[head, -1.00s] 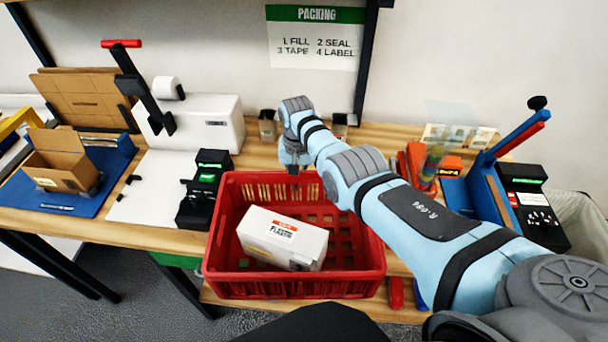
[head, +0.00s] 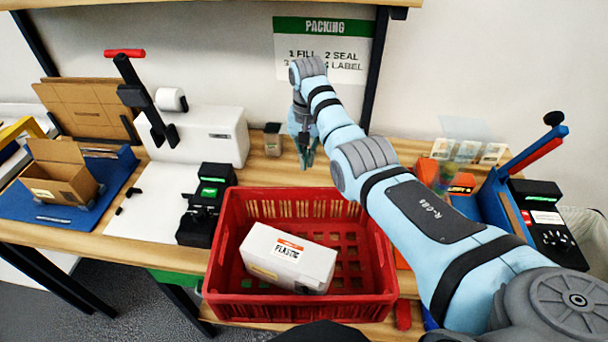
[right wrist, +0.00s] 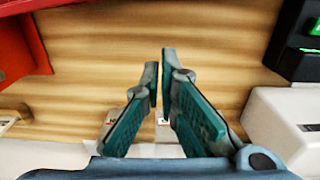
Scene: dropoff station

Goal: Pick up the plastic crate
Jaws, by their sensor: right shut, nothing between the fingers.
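The red plastic crate (head: 300,306) stands at the front edge of the wooden bench in the head view, with a white box labelled plastic (head: 288,258) tilted inside it. My right gripper (head: 306,164) is above the bench behind the crate's back wall, apart from it, pointing down. In the right wrist view its fingers (right wrist: 160,62) are shut and empty over bare wood, and a corner of the red crate (right wrist: 22,45) shows at the upper left. My left gripper is not in view.
A black device (head: 207,205) stands close to the crate's left side. A white machine (head: 205,135) is at the back left, and a small jar (head: 272,140) is left of my right gripper. A blue tool with a red handle (head: 530,150) stands at the right.

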